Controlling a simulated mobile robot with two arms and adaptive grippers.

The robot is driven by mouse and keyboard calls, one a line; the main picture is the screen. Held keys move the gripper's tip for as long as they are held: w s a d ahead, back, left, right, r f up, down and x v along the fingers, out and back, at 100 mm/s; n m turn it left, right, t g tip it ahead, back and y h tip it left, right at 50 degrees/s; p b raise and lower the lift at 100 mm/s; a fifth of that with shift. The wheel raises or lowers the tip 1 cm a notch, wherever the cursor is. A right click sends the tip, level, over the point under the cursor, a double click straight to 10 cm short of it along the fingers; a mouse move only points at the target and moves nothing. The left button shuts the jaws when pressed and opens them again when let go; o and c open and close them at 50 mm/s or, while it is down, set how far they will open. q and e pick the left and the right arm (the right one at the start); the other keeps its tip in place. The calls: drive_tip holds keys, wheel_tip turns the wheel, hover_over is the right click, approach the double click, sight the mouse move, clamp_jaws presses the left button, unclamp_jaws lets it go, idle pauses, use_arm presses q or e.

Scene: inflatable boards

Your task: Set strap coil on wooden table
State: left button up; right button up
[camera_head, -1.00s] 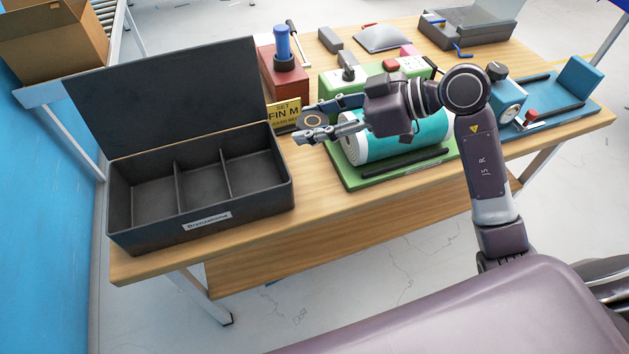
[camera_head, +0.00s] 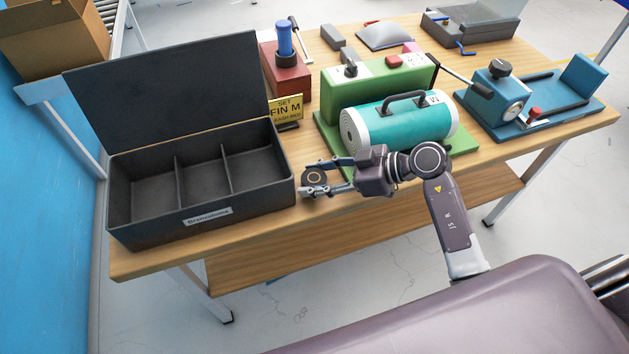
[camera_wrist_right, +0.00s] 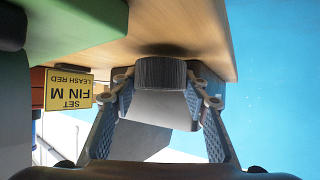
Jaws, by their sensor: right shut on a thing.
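In the right wrist view the coil (camera_wrist_right: 160,72) shows as a ribbed dark cylinder between the fingers of my right gripper (camera_wrist_right: 161,86). It is at the table edge in that view; I cannot tell whether it touches the wood. My left gripper is not in view.
An open dark box (camera_head: 250,190) with compartments stands left of the coil. A yellow sign (camera_head: 286,108) and a teal cylinder (camera_head: 400,122) on a green machine (camera_head: 380,88) stand behind. A blue device (camera_head: 497,92) is to the right.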

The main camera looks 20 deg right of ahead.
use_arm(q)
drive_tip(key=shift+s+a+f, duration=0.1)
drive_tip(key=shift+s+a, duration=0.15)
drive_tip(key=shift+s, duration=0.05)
use_arm(e)
drive_tip(key=shift+f, duration=0.6)
drive_tip(key=o, duration=0.9)
drive_tip(key=shift+f, duration=0.15)
drive_tip(key=shift+o, duration=0.2)
drive_tip(key=v, duration=1.1)
drive_tip(key=shift+b, duration=0.4)
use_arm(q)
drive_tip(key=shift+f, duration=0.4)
use_arm(e)
drive_tip(key=shift+s+d+r, duration=0.3)
drive_tip(key=shift+d+r, duration=0.1)
